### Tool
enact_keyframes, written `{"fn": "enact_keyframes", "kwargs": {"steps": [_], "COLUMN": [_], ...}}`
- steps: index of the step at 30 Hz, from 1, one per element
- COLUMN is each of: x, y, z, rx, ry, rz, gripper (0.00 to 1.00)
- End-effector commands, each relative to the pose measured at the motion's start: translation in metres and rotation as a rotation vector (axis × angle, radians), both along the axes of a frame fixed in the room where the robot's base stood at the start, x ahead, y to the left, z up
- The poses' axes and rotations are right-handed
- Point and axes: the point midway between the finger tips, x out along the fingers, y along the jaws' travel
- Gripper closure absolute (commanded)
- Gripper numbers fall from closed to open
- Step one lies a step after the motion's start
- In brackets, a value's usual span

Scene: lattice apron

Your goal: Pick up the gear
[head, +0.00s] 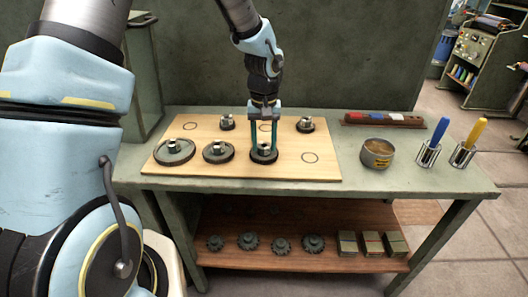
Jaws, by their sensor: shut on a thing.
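Several dark gears with metal hubs sit on a light wooden board (225,171) on the green bench. My gripper (264,147) reaches straight down over the front gear (264,156) right of the board's middle. Its two teal fingers are shut on this gear's hub, one on each side. The gear is at board level; I cannot tell whether it touches the board. A large gear (174,154) and a medium gear (218,153) lie to its left. Two smaller gears, one at the back left (227,123) and one at the back right (305,126), also stand on the board.
A round tin (377,154), two metal cups with a blue-handled tool (438,132) and a yellow-handled tool (474,133), and a dark tray (383,120) stand right of the board. The lower shelf (325,228) holds several gears and small boxes. Bench space in front of the tin is free.

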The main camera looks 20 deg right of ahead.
Motion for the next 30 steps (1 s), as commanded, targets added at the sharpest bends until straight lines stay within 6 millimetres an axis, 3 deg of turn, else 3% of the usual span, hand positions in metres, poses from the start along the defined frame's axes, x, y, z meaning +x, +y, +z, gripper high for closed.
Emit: {"fn": "enact_keyframes", "kwargs": {"steps": [8, 21, 30], "x": [0.001, 0.001, 0.000], "y": [-0.001, -0.001, 0.000], "z": [0.012, 0.087, 0.101], "rx": [-0.003, -0.003, 0.000], "ry": [-0.004, -0.005, -0.001], "rz": [0.001, 0.001, 0.000], "gripper": [1.00, 1.00, 1.00]}}
